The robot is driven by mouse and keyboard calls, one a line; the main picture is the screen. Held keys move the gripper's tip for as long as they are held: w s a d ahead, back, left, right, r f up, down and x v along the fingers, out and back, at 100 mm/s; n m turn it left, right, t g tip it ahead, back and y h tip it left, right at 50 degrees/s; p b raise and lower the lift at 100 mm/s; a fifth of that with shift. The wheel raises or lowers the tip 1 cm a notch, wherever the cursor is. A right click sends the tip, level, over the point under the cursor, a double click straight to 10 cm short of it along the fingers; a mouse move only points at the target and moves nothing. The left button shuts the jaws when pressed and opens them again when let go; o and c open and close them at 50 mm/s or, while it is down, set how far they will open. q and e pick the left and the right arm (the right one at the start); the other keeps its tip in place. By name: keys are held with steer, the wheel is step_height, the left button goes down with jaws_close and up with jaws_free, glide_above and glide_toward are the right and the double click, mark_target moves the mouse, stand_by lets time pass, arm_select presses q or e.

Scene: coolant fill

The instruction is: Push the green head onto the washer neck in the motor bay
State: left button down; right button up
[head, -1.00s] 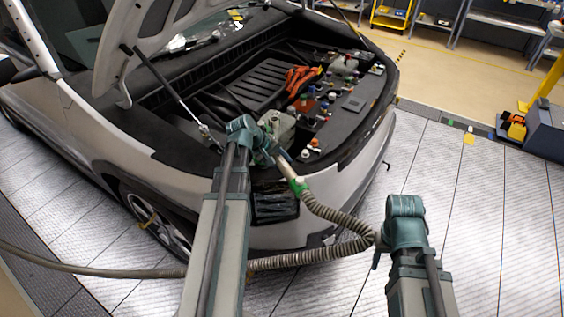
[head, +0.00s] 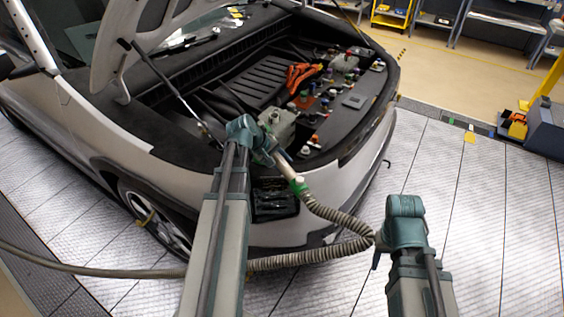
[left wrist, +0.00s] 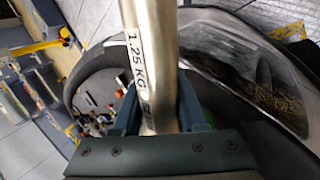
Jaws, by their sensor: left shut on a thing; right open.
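The green head (head: 298,185) shows as a green collar on a pale metal tube at the hose end, over the front edge of the bay. My left gripper (head: 276,152) is shut on this tube, mostly hidden behind my wrist. In the left wrist view, the jaws (left wrist: 160,115) clasp a metal tube (left wrist: 150,50) marked 1.25 KG. The motor bay (head: 345,118) is open, with several caps and necks at its right. I cannot tell which is the washer neck. My right gripper (head: 376,256) is open near the hose, low in front of the car.
A ribbed hose (head: 335,213) loops from the tube past my right gripper and back left. The raised hood (head: 130,45) and its strut (head: 170,88) stand over the bay's left. The bumper (head: 350,190) lies below.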

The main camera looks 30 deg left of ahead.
arm_select(q)
steer(key=shift+f, duration=0.25)
steer(key=shift+c, duration=1.8)
jaws_free()
steer(key=shift+r, duration=0.1)
steer(key=p+v, duration=1.1)
steer(key=v, duration=0.2)
steer(key=shift+s+r, duration=0.15)
steer(key=shift+r, duration=0.15)
